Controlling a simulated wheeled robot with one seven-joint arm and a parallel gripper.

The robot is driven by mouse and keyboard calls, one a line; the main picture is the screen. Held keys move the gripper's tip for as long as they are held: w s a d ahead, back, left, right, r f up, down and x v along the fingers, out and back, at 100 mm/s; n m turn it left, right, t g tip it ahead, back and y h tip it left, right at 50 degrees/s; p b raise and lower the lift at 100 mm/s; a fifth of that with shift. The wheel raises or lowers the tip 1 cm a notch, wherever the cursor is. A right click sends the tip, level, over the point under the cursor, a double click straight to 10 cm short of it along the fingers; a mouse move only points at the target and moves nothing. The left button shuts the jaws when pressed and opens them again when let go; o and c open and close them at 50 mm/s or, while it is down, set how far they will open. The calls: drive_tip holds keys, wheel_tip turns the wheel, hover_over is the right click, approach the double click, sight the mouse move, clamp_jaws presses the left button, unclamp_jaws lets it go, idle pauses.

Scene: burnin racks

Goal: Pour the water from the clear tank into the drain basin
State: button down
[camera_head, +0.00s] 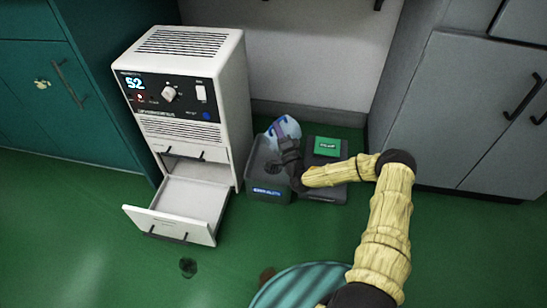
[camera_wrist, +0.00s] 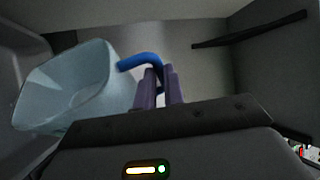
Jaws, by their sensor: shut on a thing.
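The clear tank (camera_head: 291,127), pale blue and see-through with a blue handle, is held above the back of the drain basin. It also shows in the wrist view (camera_wrist: 70,85), where it looks tilted; I cannot make out the water in it. My gripper (camera_head: 282,143) is shut on its blue handle (camera_wrist: 140,61); the purple fingers (camera_wrist: 157,88) close around the handle's end. The drain basin (camera_head: 254,188) is a grey open box with a blue label on its front, standing on the floor. A dark round spot shows inside it. My gripper and wrist hide part of the tank.
A white dehumidifier-like unit (camera_head: 220,100) stands left of the basin, its lower drawer (camera_head: 165,222) pulled open. A dark grey box with a green label (camera_head: 327,147) sits right of the basin. Grey cabinets (camera_head: 450,110) stand at right. The green floor in front is mostly clear.

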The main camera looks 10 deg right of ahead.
drive_tip(key=w+d+m+g+h, duration=0.2)
drive_tip(key=w+d+m+g, duration=0.1)
drive_tip(key=w+d+m, duration=0.7)
drive_tip(key=w+d+f+m+g+y+b, duration=0.2)
drive_tip(key=w+d+f+m+g+b, duration=0.1)
drive_tip(key=d+m, duration=0.6)
drive_tip(key=shift+w+d+f+g+b, duration=0.45)
drive_tip(key=shift+d+f+g, duration=0.4)
drive_tip(key=shift+f, duration=1.05)
drive_tip(key=shift+a, duration=0.15)
